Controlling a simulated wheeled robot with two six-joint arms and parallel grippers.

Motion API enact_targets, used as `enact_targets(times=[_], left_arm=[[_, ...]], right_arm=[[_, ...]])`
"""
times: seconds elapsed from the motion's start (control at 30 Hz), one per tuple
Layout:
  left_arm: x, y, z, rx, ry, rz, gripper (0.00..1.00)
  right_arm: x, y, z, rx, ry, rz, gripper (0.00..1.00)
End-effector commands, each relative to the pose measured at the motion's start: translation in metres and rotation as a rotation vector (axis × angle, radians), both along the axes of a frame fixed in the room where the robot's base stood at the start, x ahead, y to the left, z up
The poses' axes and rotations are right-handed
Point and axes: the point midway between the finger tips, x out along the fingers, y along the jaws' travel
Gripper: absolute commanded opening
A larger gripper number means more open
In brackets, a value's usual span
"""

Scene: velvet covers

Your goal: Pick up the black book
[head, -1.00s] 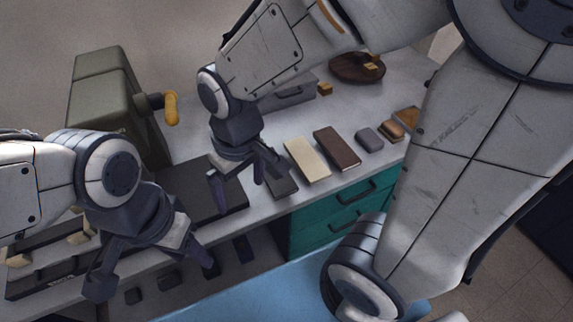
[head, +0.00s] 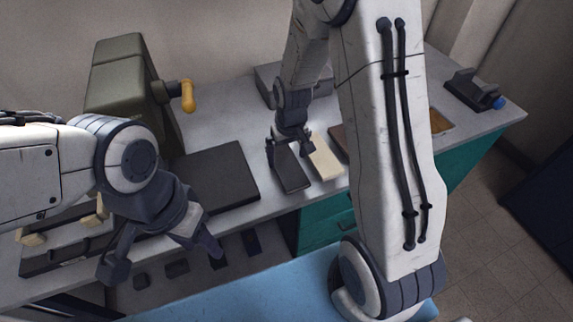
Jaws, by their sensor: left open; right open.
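The black book (head: 292,174) lies flat on the grey counter, between a large dark flat mat and a cream book (head: 325,160). My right gripper (head: 289,157) is open and points down over the far end of the black book. One finger is on the left side of the book and the other is on its right, near the cream book. I cannot tell how high the fingertips are above the counter. My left gripper (head: 166,260) is open and empty, over the front edge of the counter at the left.
A brown book (head: 338,133) is mostly hidden behind my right arm. The dark mat (head: 215,178) lies left of the black book. A green machine with a yellow handle (head: 187,96) stands at the back left. Teal drawers (head: 315,227) are below the counter.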

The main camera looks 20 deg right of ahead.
Motion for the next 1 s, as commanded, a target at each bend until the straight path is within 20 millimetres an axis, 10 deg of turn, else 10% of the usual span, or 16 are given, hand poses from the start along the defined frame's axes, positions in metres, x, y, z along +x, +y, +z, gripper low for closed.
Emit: enact_targets(times=[0.47, 0.7, 1.0], left_arm=[[0.0, 0.0, 0.002, 0.0, 0.0, 0.0, 0.5], [0.0, 0.0, 0.002, 0.0, 0.0, 0.0, 0.5], [0.0, 0.0, 0.002, 0.0, 0.0, 0.0, 0.5]], right_arm=[[0.004, -0.001, -0.03, 0.0, -0.001, 0.001, 1.0], [0.004, -0.001, -0.029, 0.0, -0.001, 0.0, 0.22], [0.004, -0.001, -0.026, 0.0, -0.002, 0.0, 0.22]])
